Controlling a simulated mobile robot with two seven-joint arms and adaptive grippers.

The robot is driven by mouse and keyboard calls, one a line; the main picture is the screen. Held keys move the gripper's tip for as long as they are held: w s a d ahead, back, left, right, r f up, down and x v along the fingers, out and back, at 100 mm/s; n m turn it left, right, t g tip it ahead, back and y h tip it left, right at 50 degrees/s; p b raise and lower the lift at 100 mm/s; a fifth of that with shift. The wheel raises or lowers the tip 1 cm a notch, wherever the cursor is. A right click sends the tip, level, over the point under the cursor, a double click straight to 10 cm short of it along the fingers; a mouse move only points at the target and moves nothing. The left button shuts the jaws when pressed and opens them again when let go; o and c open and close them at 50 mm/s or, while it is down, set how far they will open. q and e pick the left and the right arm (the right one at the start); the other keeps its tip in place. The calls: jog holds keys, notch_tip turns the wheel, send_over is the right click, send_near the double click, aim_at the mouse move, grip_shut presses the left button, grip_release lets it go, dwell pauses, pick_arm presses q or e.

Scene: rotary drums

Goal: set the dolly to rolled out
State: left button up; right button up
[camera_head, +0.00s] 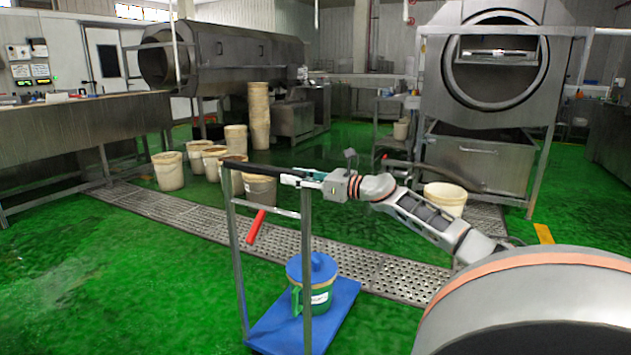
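The dolly has a blue platform (345,305) low on the green floor and an upright grey frame with a black handle bar (252,166) on top. A green container with a blue lid (312,268) stands on the platform, partly behind a frame post. My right gripper (291,180) reaches in from the right and is at the right end of the handle bar, overlapping it in the picture. The fingers are too small to tell whether they are closed around the bar. My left gripper is not in view.
A red lever-like bar (255,227) shows at the frame. A perforated floor drain (190,212) runs behind the dolly. Several buckets (168,171) stand beyond it. A large drum machine (492,80) stands at back right and a steel counter (80,130) at left. Floor at front left is clear.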

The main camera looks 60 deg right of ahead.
aim_at(309, 178)
jog(key=shift+s+d, duration=0.1)
jog(key=shift+s, duration=3.1)
